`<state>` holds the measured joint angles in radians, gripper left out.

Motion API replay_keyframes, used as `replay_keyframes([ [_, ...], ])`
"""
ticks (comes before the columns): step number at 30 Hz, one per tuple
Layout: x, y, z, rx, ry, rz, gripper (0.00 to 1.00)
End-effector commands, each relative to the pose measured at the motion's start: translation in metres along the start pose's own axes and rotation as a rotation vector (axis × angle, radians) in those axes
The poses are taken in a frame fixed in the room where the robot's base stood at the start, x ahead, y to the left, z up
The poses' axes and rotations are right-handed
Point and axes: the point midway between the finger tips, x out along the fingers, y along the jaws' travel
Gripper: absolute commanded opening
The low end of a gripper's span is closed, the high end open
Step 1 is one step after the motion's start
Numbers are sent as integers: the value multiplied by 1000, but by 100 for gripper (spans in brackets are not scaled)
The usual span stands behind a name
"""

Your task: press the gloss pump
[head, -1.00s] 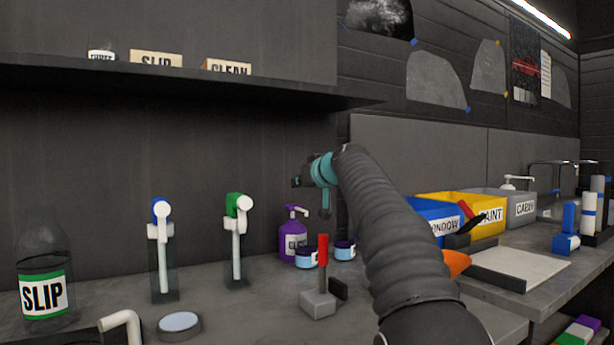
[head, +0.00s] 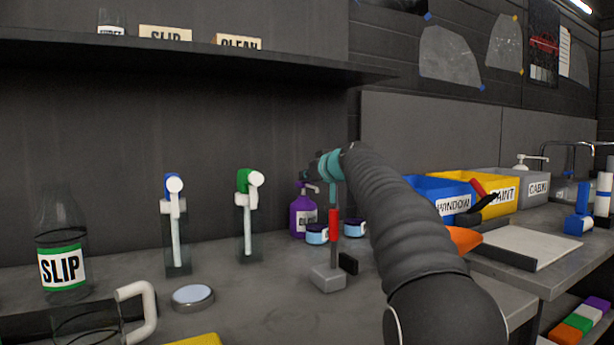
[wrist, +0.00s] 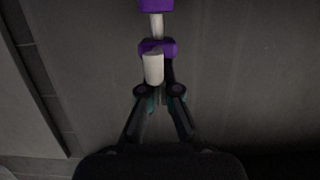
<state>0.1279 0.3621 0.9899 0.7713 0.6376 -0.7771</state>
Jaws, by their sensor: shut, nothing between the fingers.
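The gloss pump is a purple bottle (head: 303,222) with a partly hidden label, standing on the bench near the back wall. In the wrist view its purple pump head (wrist: 158,47) and pale nozzle sit just beyond my fingers, with a pale stem running to purple at the top edge. My gripper (head: 307,174) is at the height of the pump head, close to it in the head view. It is shut and empty; its fingertips (wrist: 161,84) overlap the nozzle's end in the wrist view. I cannot tell whether they touch it.
A red-handled tool (head: 333,226) on a grey block stands in front of my wrist. Two small jars (head: 317,234) flank it near the bottle. A shelf (head: 180,70) runs overhead. Bins (head: 490,192) fill the right.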

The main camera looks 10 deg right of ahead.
Motion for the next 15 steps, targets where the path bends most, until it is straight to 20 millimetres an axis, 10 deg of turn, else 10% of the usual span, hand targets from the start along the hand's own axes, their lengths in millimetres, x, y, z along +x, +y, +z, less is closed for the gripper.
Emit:
replay_keyframes([
  [15, 6, 0, 21, 0, -5, -1, 0],
])
